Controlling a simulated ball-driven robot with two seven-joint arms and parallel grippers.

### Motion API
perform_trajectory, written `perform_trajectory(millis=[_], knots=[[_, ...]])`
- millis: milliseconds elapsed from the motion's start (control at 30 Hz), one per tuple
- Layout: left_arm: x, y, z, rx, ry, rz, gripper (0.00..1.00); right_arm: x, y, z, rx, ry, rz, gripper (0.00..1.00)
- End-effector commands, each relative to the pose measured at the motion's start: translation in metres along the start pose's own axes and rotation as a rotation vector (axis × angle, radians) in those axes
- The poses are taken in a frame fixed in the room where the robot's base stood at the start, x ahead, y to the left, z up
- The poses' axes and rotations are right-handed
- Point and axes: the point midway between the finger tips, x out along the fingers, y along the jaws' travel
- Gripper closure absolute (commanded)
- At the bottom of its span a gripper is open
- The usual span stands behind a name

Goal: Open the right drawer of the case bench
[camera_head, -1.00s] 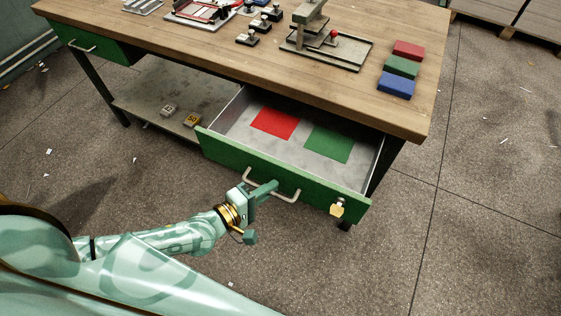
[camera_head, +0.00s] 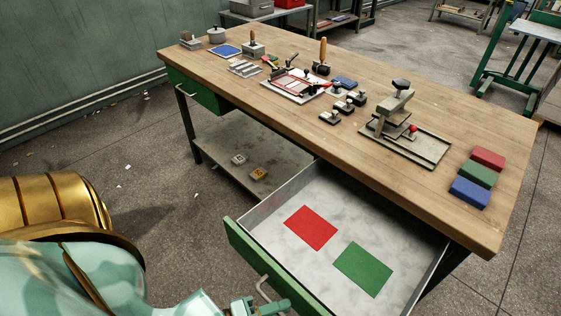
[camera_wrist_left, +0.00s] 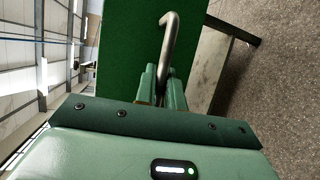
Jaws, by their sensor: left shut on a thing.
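The right drawer (camera_head: 262,226) of the case bench (camera_head: 335,122) stands far out from under the wooden top. Its green front (camera_head: 240,246) faces me. A red sheet (camera_head: 311,228) and a green sheet (camera_head: 363,269) lie flat on its grey floor. My left gripper (camera_head: 268,304) is at the drawer front, at the bottom edge of the head view. In the left wrist view its fingers (camera_wrist_left: 156,82) are shut on the metal bar handle (camera_wrist_left: 170,38), whose upper end sticks out beyond them. The drawer's near right corner is cut off. My right gripper is not in view.
The left drawer (camera_head: 192,91) is shut. Red, green and blue blocks (camera_head: 477,173) lie at the bench's right end. A press-like tool (camera_head: 399,110) and several small fixtures stand on the top. Two small blocks (camera_head: 258,173) sit on the lower shelf (camera_head: 224,150).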

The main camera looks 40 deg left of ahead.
Motion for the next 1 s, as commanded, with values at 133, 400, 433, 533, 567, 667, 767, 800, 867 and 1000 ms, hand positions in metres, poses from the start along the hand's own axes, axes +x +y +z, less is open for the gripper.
perform_trajectory(millis=[133,400,433,533,567,667,767,800,867,1000], knots=[[0.000,0.000,-0.001,0.000,0.001,-0.001,1.00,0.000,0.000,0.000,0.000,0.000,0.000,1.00],[0.000,0.000,-0.001,0.000,0.001,-0.001,0.80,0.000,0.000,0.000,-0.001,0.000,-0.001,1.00],[0.000,0.000,-0.001,0.000,0.001,-0.001,0.80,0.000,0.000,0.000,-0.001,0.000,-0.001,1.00],[0.000,0.000,-0.001,0.000,0.001,-0.001,0.80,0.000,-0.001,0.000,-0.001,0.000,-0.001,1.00],[0.000,0.000,-0.001,0.000,0.001,-0.001,0.80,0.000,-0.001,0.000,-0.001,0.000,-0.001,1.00],[0.000,0.000,-0.001,0.000,0.001,-0.001,0.80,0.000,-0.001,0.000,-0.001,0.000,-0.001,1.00],[-0.001,0.000,0.000,0.000,0.001,-0.001,0.80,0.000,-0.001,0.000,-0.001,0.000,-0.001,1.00],[-0.002,0.000,0.000,0.000,0.001,-0.001,0.80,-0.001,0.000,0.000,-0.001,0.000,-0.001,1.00],[-0.008,0.000,0.000,0.000,0.000,-0.003,0.80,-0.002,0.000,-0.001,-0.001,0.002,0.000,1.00],[-0.034,0.001,0.000,0.000,0.000,-0.005,0.80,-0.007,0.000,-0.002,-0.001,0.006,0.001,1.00]])
